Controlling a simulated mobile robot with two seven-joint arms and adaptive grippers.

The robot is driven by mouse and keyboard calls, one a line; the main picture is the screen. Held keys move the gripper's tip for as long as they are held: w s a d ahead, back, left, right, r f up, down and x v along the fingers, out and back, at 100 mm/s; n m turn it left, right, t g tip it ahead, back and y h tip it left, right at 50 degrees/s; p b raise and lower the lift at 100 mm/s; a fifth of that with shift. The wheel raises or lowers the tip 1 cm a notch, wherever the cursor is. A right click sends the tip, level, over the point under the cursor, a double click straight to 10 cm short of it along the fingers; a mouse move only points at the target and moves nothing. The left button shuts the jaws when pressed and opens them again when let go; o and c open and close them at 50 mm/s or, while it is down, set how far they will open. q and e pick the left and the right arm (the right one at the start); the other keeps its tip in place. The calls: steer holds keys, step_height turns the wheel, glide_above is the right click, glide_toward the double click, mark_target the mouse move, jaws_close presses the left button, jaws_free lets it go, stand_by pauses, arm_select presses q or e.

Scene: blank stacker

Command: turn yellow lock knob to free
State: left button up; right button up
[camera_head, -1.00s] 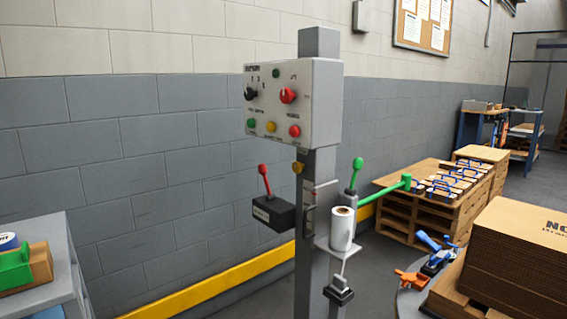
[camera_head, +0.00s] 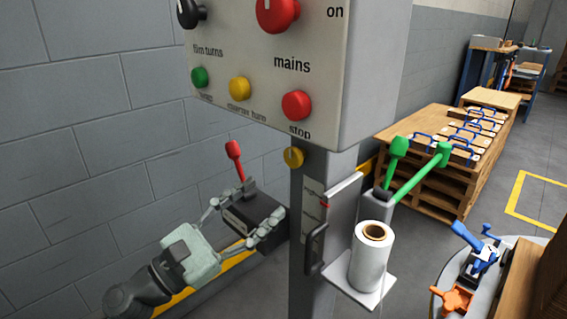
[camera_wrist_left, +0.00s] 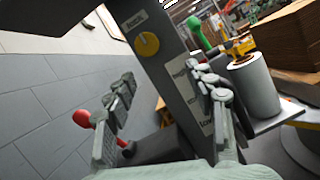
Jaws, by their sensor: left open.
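The yellow lock knob (camera_head: 293,157) sits on the grey post just under the control panel. My right gripper is not in view.
The control panel (camera_head: 345,100) hangs above the knob, with a red stop button (camera_head: 297,105) and a yellow button (camera_head: 239,88). The red lever (camera_head: 234,152) stands beside my left gripper. Green levers (camera_head: 398,150) and a film roll (camera_head: 371,255) are right of the post.

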mark_target(290, 160)
arm_select(q)
steer(key=shift+n+t+h, duration=0.3)
steer(key=shift+n, duration=0.6)
steer(key=w+d+r+p, duration=0.1)
steer(key=w+d+r, duration=0.1)
steer(key=w+d+r+p, duration=0.1)
steer(key=w+d+r, duration=0.1)
steer(key=shift+w+d+r, duration=0.1)
steer(key=shift+w+r, duration=0.2)
steer(key=shift+r, duration=0.1)
steer(key=shift+w+d+r, duration=0.1)
steer(key=shift+w+d, duration=0.25)
steer(key=shift+d, duration=0.05)
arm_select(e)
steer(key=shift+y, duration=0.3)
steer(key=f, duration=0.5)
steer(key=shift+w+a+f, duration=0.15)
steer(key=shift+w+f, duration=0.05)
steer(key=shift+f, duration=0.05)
arm_select(q)
steer(key=c, duration=1.2)
